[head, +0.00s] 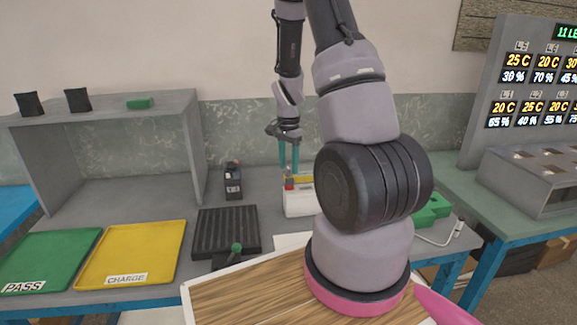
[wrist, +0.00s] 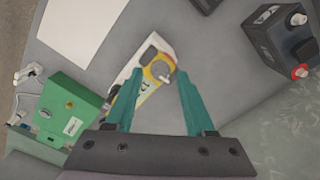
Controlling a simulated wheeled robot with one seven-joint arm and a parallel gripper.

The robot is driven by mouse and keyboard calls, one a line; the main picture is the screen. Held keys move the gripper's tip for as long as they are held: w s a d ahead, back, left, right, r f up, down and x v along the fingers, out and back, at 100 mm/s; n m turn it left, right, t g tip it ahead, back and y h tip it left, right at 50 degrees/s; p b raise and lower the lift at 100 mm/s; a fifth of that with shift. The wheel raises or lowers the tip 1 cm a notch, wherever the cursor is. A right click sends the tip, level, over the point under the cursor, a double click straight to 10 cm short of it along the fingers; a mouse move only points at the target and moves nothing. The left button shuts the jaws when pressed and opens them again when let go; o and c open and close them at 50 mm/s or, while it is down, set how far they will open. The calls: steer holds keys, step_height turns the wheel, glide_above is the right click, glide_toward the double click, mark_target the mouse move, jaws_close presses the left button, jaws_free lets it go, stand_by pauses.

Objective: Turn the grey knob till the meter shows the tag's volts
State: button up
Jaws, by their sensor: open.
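My gripper (wrist: 160,73) is open, its two teal fingers spread over a white device with a yellow top (wrist: 153,75). A pale grey knob (wrist: 161,68) on the yellow top shows between the fingertips; I cannot tell whether they touch it. In the head view my gripper (head: 289,168) points down just above the device (head: 299,204), which stands on the grey bench behind my arm. A small red part shows at its top left. I can read no meter figure and see no tag with volts.
A black battery (wrist: 284,45) with a red terminal stands nearby. A green box (wrist: 70,108) with a white label is on the other side. The bench also holds a black ribbed tray (head: 226,232), a yellow CHARGE tray (head: 130,250) and a green PASS tray (head: 45,258).

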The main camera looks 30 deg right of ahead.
steer(key=shift+f, duration=0.35)
jaws_close()
steer(key=n, duration=0.5)
steer(key=shift+n, duration=0.3)
steer(key=n, duration=0.5)
steer(key=shift+n, duration=0.3)
stand_by(0.4)
